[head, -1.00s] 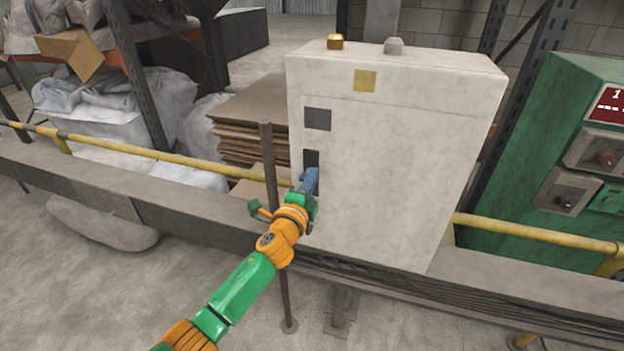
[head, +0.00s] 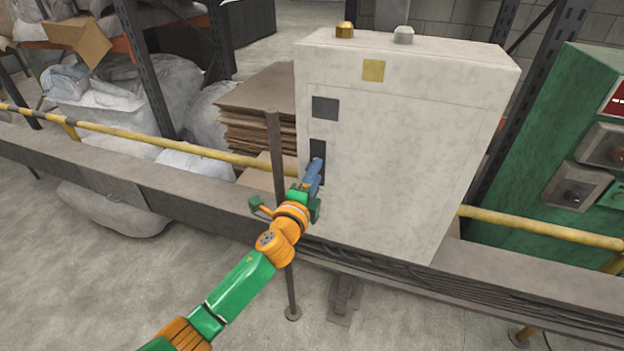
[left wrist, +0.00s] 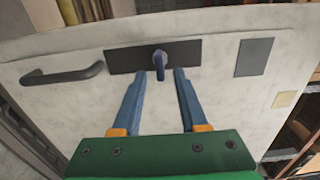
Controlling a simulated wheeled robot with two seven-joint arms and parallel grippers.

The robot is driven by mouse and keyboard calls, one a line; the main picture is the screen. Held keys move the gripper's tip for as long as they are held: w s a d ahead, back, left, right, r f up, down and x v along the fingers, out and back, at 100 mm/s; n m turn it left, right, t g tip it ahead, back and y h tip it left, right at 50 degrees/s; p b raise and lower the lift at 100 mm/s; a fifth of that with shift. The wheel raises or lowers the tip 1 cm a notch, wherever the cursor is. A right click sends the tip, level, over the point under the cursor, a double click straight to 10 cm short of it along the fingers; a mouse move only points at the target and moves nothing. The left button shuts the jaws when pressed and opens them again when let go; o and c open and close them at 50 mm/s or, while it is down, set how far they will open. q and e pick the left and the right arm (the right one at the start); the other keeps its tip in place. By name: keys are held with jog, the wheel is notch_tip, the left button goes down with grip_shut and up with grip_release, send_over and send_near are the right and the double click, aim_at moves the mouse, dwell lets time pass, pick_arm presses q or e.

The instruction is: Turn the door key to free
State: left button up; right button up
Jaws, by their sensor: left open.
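The door key (left wrist: 160,62) shows in the left wrist view as a small dark blue, rounded piece standing out from a dark rectangular plate (left wrist: 120,58) on the pale cabinet door. In the head view the plate (head: 317,150) shows on the left part of the cabinet (head: 410,150), and my gripper hides the key. My left gripper (left wrist: 160,76) is open, with its two blue fingers pointing at the plate. The key is between the fingertips in the picture, with a gap on each side. My right gripper is in neither view.
A dark handle (left wrist: 62,74) is beside the plate in the left wrist view. A grey square (head: 325,108) and a yellow square (head: 373,70) are on the cabinet front. A thin upright post (head: 275,160) stands close left of my gripper. A yellow rail (head: 150,147) runs behind.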

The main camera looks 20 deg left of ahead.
pick_arm(q)
jog(key=s, duration=0.4)
jog(key=shift+s+a, duration=0.1)
jog(key=shift+s, duration=0.3)
jog(key=s+a+f+n+g, duration=0.1)
jog(key=s+f+n+g, duration=0.25)
jog(key=f, duration=0.65)
jog(key=s+a+f+n+g+y, duration=0.15)
jog(key=s+f, duration=0.35)
jog(key=f, duration=0.5)
jog(key=s+a+f+n+g+h, duration=0.1)
jog(key=s+f+n+g, duration=0.25)
jog(key=f, duration=0.65)
jog(key=s+f+n+g, duration=0.2)
jog(key=s+f, duration=0.3)
jog(key=s, duration=0.6)
jog(key=s+f+n+g, duration=0.3)
jog(key=s+f, duration=0.2)
jog(key=s, duration=0.6)
jog(key=s+f+n+g, duration=0.2)
jog(key=s+f, duration=0.3)
jog(key=s, duration=0.6)
jog(key=shift+d+f+n+g, duration=0.35)
jog(key=shift+d+f+g, duration=0.1)
jog(key=shift+g, duration=0.3)
